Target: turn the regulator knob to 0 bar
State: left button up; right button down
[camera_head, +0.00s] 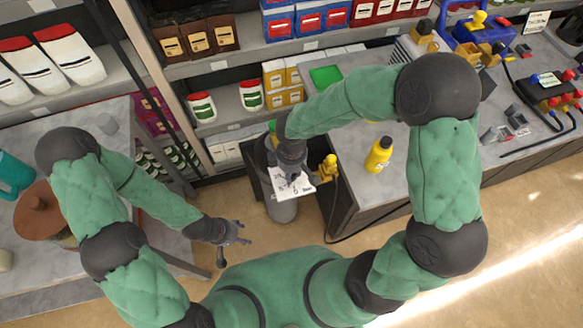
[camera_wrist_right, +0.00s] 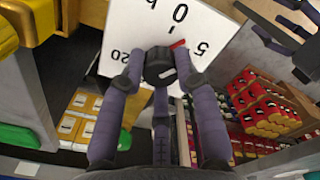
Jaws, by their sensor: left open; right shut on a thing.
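The dark regulator knob (camera_wrist_right: 158,62) sits on a white dial plate (camera_wrist_right: 222,28). The numbers 0, 5 and 20 can be read on the plate. A red pointer (camera_wrist_right: 178,44) points between 0 and 5 in the right wrist view. My right gripper (camera_wrist_right: 159,75) is shut on the knob, its purple fingers around it. In the head view my right gripper (camera_head: 291,168) covers the knob, and part of the dial plate (camera_head: 296,188) shows below it. My left gripper (camera_head: 238,232) is open and empty, to the lower left, apart from the dial.
A yellow bottle (camera_head: 379,154) stands on the grey worktop (camera_head: 350,195) to the right. Stocked shelves (camera_head: 225,65) are behind. The floor around my left gripper is clear.

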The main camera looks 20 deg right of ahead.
jog(key=n+p, duration=0.2)
jog(key=n, duration=0.2)
jog(key=shift+r+p, duration=0.1)
jog(key=shift+p, duration=0.25)
jog(key=shift+n+p, duration=0.65)
jog(key=shift+n, duration=0.65)
jog(key=c, duration=0.9)
grip_release()
notch_tip(320, 180, up, 12)
